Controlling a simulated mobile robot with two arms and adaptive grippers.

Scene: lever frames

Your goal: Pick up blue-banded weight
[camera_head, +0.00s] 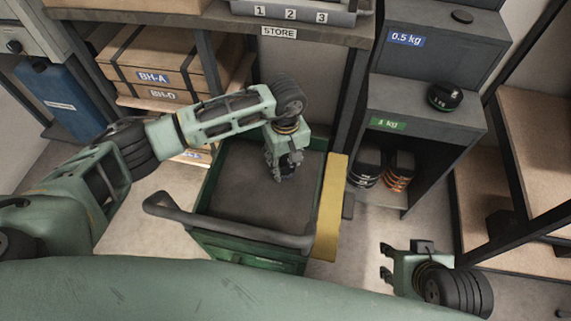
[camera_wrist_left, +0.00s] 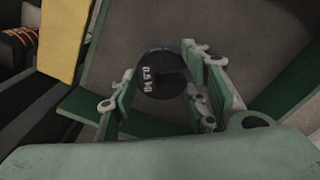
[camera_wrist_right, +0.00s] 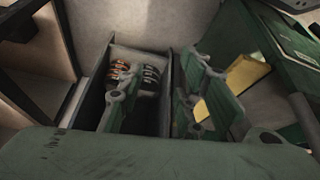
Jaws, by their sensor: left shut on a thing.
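A dark round weight (camera_wrist_left: 162,76) with pale lettering and a bit of blue at its far edge sits between the fingers of my left gripper (camera_wrist_left: 160,90). In the head view, my left gripper (camera_head: 283,168) points down inside the green cart (camera_head: 210,195), over its dark bed, and is shut on this weight, which is mostly hidden there. I cannot tell whether the weight touches the bed. My right gripper (camera_head: 386,262) is open and empty, low at the right, apart from the shelves. Its spread fingers also show in the right wrist view (camera_wrist_right: 160,95).
A grey stepped shelf has a 0.5 kg label (camera_head: 405,39) with a dark disc (camera_head: 462,16) above it, and a green-banded weight (camera_head: 445,97) on the 1 kg step. White-banded (camera_head: 366,170) and orange-banded weights (camera_head: 399,172) stand below. A yellow panel (camera_head: 330,208) edges the cart.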

